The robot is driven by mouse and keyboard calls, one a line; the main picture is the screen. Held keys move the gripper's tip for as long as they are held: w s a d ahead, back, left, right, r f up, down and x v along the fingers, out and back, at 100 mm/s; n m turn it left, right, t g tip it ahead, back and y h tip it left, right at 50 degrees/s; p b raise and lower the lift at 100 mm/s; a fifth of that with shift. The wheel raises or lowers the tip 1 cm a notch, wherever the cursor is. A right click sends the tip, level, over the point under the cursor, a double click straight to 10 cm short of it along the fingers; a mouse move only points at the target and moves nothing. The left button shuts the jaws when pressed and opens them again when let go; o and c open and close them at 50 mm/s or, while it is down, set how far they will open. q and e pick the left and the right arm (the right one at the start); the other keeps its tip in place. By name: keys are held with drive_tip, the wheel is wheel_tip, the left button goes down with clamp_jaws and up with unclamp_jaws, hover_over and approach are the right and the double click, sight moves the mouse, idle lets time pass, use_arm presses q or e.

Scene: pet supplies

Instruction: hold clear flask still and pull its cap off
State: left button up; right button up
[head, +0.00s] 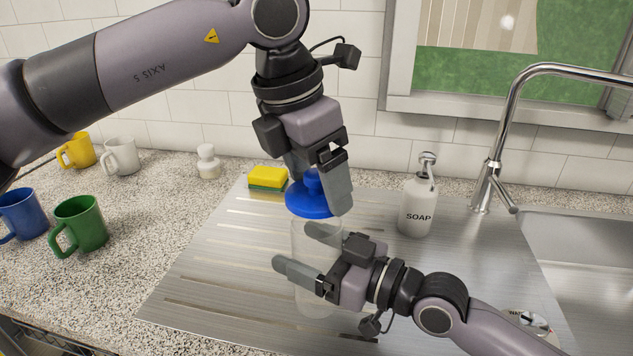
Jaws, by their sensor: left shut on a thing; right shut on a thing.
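The clear flask (312,298) stands upright on the metal drainboard and is hard to see against it. My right gripper (293,245) reaches in from the lower right, one finger on each side of the flask's body, and is shut on it. The blue cap (308,208) is a wide disc with a knob on top, at the flask's mouth. My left gripper (319,193) comes down from above and is shut on the cap's knob. Its fingers hide part of the cap. I cannot tell whether a gap lies between cap and flask rim.
A soap dispenser (416,207) stands right of the flask, near the tap (493,150) and sink (590,265). A yellow-green sponge (267,178) lies behind left. A small white bottle (208,162) and several mugs, including a green mug (82,224), stand on the left counter.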

use_arm(q)
drive_tip(key=shift+r, duration=1.45)
use_arm(e)
drive_tip(key=o, duration=1.4)
drive_tip(key=shift+o, duration=0.2)
use_arm(q)
wheel_tip(320, 180, down, 3)
drive_tip(key=b, duration=0.3)
drive_tip(key=shift+f+b, duration=0.3)
drive_tip(key=shift+f, duration=0.05)
use_arm(e)
drive_tip(key=v, duration=1.2)
